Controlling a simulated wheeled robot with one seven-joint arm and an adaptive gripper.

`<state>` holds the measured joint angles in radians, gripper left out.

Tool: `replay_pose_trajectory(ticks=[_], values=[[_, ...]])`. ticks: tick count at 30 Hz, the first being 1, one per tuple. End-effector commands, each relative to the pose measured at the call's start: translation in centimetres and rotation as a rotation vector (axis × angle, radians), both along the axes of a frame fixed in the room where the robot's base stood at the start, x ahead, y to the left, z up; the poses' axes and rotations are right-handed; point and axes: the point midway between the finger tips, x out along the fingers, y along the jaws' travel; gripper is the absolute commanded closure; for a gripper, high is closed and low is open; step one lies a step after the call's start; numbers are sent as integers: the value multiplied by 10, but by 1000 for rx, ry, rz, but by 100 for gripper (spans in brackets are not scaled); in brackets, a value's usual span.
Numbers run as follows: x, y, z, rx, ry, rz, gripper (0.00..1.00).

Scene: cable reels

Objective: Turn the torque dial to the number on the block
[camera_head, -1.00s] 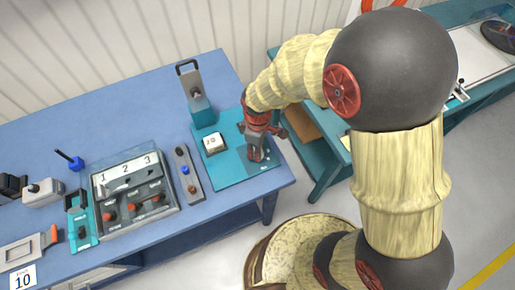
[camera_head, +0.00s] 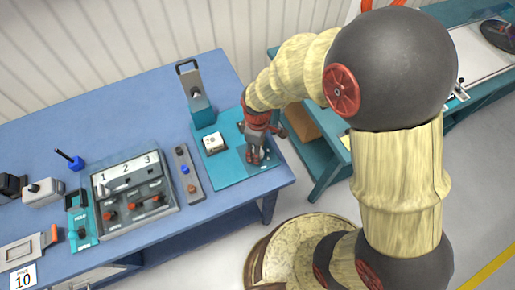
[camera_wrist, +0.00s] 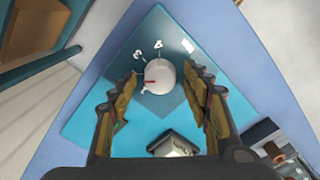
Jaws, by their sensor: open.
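The torque dial (camera_wrist: 161,76) is a round white knob with a red pointer mark on its left side, on a dark blue area of a teal board (camera_wrist: 85,125). The numbers 3 and 4 show above it; a third mark at upper right is unclear. In the head view my gripper (camera_head: 256,158) covers the dial. The white block (camera_head: 214,143) lies on the board, left of my gripper; its number looks like 2.
A grey upright stand (camera_head: 198,100) is behind the block. A strip with a blue knob (camera_head: 186,170) and a panel numbered 1, 2, 3 (camera_head: 128,185) stand left. The blue table's right edge is close to the board.

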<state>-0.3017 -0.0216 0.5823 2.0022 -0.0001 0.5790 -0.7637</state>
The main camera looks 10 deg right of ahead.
Motion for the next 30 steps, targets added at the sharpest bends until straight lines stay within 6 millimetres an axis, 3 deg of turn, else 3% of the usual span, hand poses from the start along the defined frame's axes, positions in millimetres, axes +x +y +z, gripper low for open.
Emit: replay_pose_trajectory(ticks=[5,15,21,30], values=[[1,0,13,1,-4,0,51],[1,0,79,2,-5,0,51],[1,0,109,1,-3,0,51],[0,0,120,0,0,0,51]])
